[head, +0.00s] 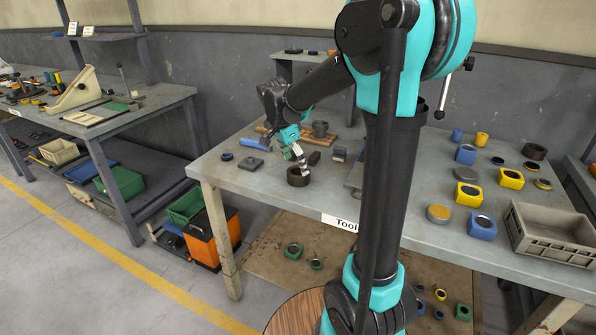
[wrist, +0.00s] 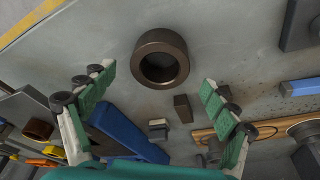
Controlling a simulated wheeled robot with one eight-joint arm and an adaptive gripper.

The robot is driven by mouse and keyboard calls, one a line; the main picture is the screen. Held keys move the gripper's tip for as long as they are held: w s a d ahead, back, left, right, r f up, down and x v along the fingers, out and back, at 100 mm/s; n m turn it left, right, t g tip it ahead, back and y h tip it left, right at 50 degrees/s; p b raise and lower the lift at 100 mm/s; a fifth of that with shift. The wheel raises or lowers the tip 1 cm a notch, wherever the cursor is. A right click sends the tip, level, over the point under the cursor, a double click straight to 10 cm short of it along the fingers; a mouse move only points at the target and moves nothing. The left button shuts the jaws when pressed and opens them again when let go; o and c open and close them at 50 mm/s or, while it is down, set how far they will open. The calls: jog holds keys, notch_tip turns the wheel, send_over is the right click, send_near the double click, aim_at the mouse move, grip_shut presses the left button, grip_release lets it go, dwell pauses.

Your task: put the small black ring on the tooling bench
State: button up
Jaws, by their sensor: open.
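The tooling bench (head: 225,178) is the grey table with a "Tool…" label at its front edge. My gripper (head: 301,168) is over its front part, open and empty. A thick dark brown ring (head: 298,180) lies flat just below the fingertips. In the wrist view this ring (wrist: 148,76) lies beyond the open gripper (wrist: 158,76), roughly midway between the fingers and not gripped. Other small dark rings (head: 497,161) lie on the right part; I cannot tell which one is meant.
A dark grey block (head: 251,163) and a blue piece (wrist: 130,137) lie near the gripper. Blue and yellow bushings (head: 468,196) and a grey crate (head: 552,238) stand at the right. Green and black rings (head: 293,251) lie on the lower board.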

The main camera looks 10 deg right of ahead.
aim_at(290, 174)
jog(key=v, duration=0.7)
jog(key=shift+r, duration=0.4)
jog(key=shift+s, duration=0.1)
